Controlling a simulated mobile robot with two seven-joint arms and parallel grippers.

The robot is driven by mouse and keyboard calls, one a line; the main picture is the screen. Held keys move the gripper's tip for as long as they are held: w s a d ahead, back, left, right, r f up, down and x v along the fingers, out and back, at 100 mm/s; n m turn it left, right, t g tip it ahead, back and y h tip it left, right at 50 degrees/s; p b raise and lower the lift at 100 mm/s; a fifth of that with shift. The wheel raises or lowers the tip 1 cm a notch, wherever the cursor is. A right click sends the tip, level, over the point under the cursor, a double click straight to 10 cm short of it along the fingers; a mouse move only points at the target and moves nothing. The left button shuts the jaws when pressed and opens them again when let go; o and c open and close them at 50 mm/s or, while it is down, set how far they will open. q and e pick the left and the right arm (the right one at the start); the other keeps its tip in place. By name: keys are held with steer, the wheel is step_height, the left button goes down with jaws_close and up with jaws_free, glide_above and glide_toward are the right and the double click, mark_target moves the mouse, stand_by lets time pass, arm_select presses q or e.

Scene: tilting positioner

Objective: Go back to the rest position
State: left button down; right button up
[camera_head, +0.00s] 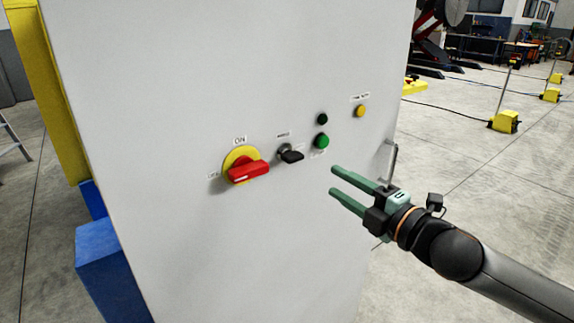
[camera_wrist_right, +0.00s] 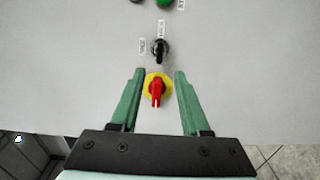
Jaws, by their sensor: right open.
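My right gripper (camera_head: 333,182) is open and empty, in front of the grey cabinet panel (camera_head: 190,85), to the right of the red handle. Its two green fingers also show in the right wrist view (camera_wrist_right: 157,73), with the red handle (camera_wrist_right: 156,92) seen between them; they look apart from it. In the head view the red handle (camera_head: 248,172) sits on a yellow disc, under an ON label. A black selector switch (camera_head: 290,155) is to its right; it also shows in the wrist view (camera_wrist_right: 161,50). My left gripper is not in view.
A green button (camera_head: 321,141), a black button (camera_head: 322,119) and a yellow light (camera_head: 360,111) are on the panel. A metal door handle (camera_head: 391,160) is at its right edge. Blue and yellow structures stand left. The floor at right is open, with yellow-based posts (camera_head: 505,121) and cables.

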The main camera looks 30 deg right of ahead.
steer(key=s+d+f+m+g+h, duration=0.15)
steer(key=f+m, duration=0.25)
steer(key=f, duration=0.5)
steer(key=s+a+f+m+g+p, duration=0.1)
steer(key=s+f+m+g, duration=0.15)
steer(key=f, duration=0.65)
steer(key=s+d+f+m+g+h, duration=0.1)
steer(key=s+f+m, duration=0.1)
steer(key=f+m, duration=0.5)
steer(key=s+a+f+m+g+y, duration=0.1)
steer(key=s+a+f, duration=0.3)
steer(key=a+f, duration=0.4)
steer(key=s+a+f+m+g+y+p, duration=0.1)
steer(key=s+a+f+m+g+y, duration=0.1)
steer(key=a+f, duration=0.6)
steer(key=s+a, duration=0.1)
steer(key=a, duration=0.3)
steer(key=shift+s+a+f+g+y, duration=0.35)
steer(key=shift+f+g, duration=0.05)
